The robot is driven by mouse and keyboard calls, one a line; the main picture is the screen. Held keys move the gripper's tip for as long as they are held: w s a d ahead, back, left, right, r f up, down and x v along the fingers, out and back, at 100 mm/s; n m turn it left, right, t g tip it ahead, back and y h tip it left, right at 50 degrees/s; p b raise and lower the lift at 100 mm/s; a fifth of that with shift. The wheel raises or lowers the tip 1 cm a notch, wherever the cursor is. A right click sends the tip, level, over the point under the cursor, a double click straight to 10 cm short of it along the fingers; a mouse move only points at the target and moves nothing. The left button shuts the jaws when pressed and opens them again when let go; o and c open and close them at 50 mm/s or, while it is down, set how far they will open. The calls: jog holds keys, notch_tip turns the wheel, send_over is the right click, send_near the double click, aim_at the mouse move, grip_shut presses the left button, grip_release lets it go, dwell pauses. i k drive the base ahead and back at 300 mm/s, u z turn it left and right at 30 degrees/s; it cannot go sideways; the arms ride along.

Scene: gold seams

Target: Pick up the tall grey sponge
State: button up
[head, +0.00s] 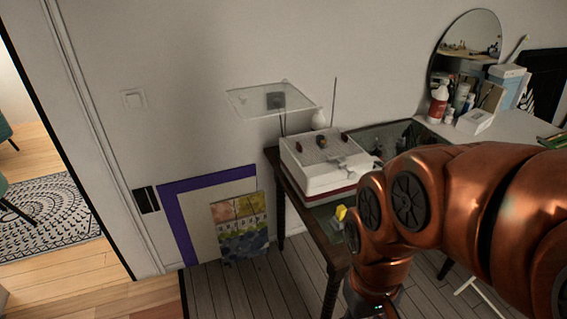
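A small dark grey block (276,100) shows at the clear glass wall shelf (245,104). It may be the tall grey sponge, but it is too small to tell for sure. No other clear grey sponge shows. My copper-coloured arm fills the right and lower right of the head view and hides part of the table. Its wrist runs down to the bottom edge. My gripper is out of the picture, so its fingers and anything in them cannot be seen.
A dark-framed glass-topped table (318,232) stands below the shelf, with a white box-like device (318,170) on it. A small yellow object (341,212) lies near my arm. A red-and-white bottle (438,104) stands by the round mirror (470,42). Purple-framed boards (205,182) lean on the wall.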

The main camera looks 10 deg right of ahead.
aim_at(318, 138)
jog(key=z, duration=0.2)
jog(key=k, duration=0.3)
jog(key=u, duration=1.45)
jog(key=i, duration=1.1)
jog(key=z, duration=0.55)
jog(key=i, duration=0.75)
jog(key=z, duration=0.85)
